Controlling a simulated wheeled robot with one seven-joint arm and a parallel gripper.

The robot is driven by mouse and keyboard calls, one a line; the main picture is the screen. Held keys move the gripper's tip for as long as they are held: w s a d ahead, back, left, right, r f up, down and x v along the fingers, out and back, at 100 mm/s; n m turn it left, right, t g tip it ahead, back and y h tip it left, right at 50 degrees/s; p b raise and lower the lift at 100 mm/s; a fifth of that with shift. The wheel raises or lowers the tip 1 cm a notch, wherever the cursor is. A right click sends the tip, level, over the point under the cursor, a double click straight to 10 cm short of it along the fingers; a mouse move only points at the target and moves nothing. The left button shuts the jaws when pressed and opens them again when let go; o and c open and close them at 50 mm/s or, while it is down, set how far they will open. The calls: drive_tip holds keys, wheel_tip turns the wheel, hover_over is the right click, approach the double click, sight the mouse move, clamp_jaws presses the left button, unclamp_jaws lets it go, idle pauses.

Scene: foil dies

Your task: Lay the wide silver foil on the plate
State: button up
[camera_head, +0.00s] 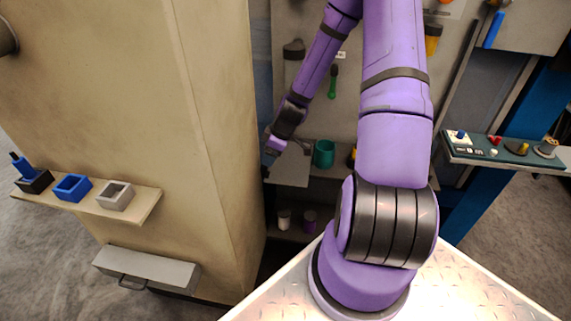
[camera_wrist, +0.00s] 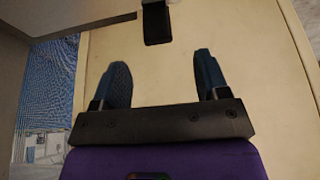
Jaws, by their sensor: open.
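My gripper (camera_wrist: 162,82) is open in the wrist view, its two dark blue fingers wide apart with nothing between them. It faces a plain cream surface (camera_wrist: 160,65). A dark block-like part (camera_wrist: 156,22) shows beyond the fingertips at the top. In the head view my gripper (camera_head: 270,155) is small, at the end of the purple arm, near a grey flat panel (camera_head: 290,173) of the back shelving. I cannot pick out the wide silver foil or the plate in either view.
A beige cabinet's shelf (camera_head: 140,206) at left holds a black block (camera_head: 35,182), a blue box (camera_head: 72,187) and a grey box (camera_head: 115,196). A grey drawer (camera_head: 147,268) is below. A teal cup (camera_head: 324,153) stands behind. A right shelf (camera_head: 505,160) carries several small items.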

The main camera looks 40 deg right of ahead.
sight(264, 167)
drive_tip(key=shift+d+x, duration=0.2)
drive_tip(key=shift+x, duration=3.8)
drive_tip(key=shift+c, duration=0.2)
drive_tip(key=c, duration=1.2)
drive_tip(key=shift+o, duration=0.2)
drive_tip(key=shift+r, duration=0.1)
